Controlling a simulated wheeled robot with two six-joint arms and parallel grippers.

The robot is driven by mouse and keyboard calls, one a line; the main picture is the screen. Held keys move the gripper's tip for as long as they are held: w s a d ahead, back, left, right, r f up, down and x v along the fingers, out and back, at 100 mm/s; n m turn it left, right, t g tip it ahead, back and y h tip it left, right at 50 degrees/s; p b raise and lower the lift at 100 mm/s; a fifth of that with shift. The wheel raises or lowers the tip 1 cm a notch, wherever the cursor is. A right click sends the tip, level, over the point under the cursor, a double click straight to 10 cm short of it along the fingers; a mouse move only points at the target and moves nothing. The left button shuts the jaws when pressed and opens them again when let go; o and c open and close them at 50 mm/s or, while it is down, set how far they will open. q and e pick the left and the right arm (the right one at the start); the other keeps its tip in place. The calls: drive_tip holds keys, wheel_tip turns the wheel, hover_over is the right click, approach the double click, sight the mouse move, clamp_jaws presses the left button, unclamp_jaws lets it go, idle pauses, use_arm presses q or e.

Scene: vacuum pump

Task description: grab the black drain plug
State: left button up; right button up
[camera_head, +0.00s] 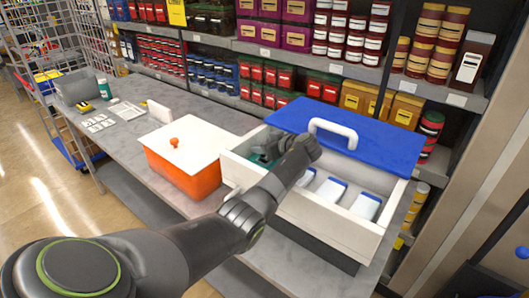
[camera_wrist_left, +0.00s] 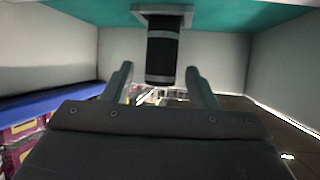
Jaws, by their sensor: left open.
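The black drain plug (camera_wrist_left: 163,50) is a dark cylinder with pale bands, set on a grey square base against a teal surface (camera_wrist_left: 75,12) in the left wrist view. My left gripper (camera_wrist_left: 160,72) is open. Its two fingers point at the plug, one on each side in the picture, with gaps between; I cannot tell how deep the plug sits between them. In the head view my left arm reaches over the left part of a white open box (camera_head: 330,222), and the plug cannot be made out there. My right gripper is not in view.
A blue lid (camera_head: 385,143) with a white handle (camera_head: 333,127) lies across the box's back. White containers with blue tops (camera_head: 330,190) stand inside it. An orange box with a white lid (camera_head: 190,174) is left of it on the grey counter (camera_head: 125,150). Stocked shelves stand behind.

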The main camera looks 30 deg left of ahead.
use_arm(q)
drive_tip(key=shift+w+a+f, duration=0.1)
drive_tip(key=shift+a, duration=0.05)
drive_tip(key=c, duration=1.1)
